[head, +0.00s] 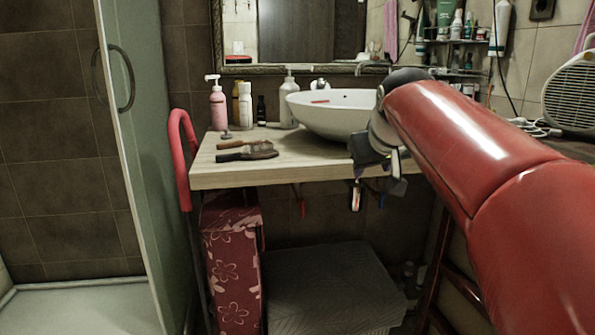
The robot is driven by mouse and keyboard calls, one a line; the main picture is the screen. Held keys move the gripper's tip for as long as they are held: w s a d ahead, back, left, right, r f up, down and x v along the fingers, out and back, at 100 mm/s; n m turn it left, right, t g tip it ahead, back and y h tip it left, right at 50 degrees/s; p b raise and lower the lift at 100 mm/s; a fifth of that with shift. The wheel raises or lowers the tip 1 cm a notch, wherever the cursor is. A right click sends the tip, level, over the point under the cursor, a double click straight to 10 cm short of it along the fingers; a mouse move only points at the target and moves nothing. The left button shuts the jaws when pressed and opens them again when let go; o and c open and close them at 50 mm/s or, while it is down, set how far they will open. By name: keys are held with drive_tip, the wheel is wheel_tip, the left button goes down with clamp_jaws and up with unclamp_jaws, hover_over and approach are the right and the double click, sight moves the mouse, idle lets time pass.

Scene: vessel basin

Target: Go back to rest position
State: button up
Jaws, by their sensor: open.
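My gripper (379,168) is at the end of my red arm, which reaches in from the right. It is at the front edge of the wooden counter (310,172), in front of the white vessel basin (330,122). The jaws are open and I see nothing held between them. My wrist and arm hide the right part of the basin and part of the counter. A small red item (320,101) shows at the basin.
A pink pump bottle (218,108), other bottles and brushes (247,152) are on the counter's left. A patterned red box (232,262) and a grey lidded bin (325,285) stand below. The glass shower door (145,150) is left; a white heater-like box (571,92) is right.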

drive_tip(key=s+d+f+m+g, duration=0.1)
drive_tip(key=s+f+m+g, duration=0.1)
drive_tip(key=s+f, duration=2.1)
drive_tip(key=s+g, duration=0.1)
drive_tip(key=s, duration=0.3)
drive_tip(key=shift+s+f+g, duration=0.2)
drive_tip(key=shift+f+g, duration=0.05)
drive_tip(key=shift+g, duration=0.05)
